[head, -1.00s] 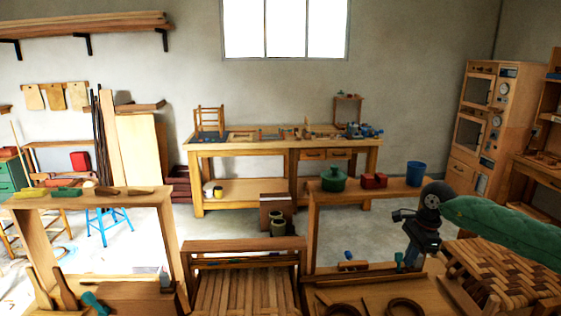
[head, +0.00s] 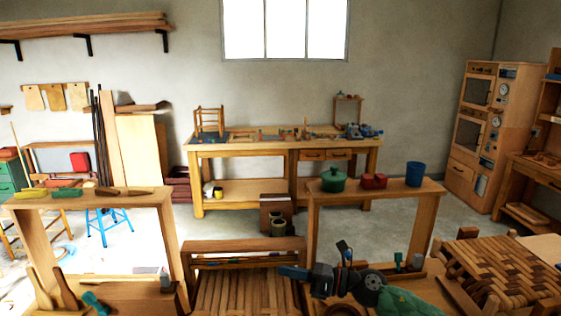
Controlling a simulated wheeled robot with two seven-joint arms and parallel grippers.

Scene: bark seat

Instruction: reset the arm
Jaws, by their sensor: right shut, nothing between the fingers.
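My right gripper (head: 285,271) is low in the middle of the head view, pointing left. Its fingers are shut with nothing between them. It is in front of the slatted wooden seat frame (head: 240,292) and the near workbench. My green-sleeved right forearm comes in from the bottom edge. My left gripper and arm are not in view.
A woven bark seat (head: 515,272) lies at the lower right. A raised shelf (head: 385,191) holds a green pot (head: 333,180), red blocks (head: 373,181) and a blue cup (head: 415,174). A long workbench (head: 250,150) stands by the back wall.

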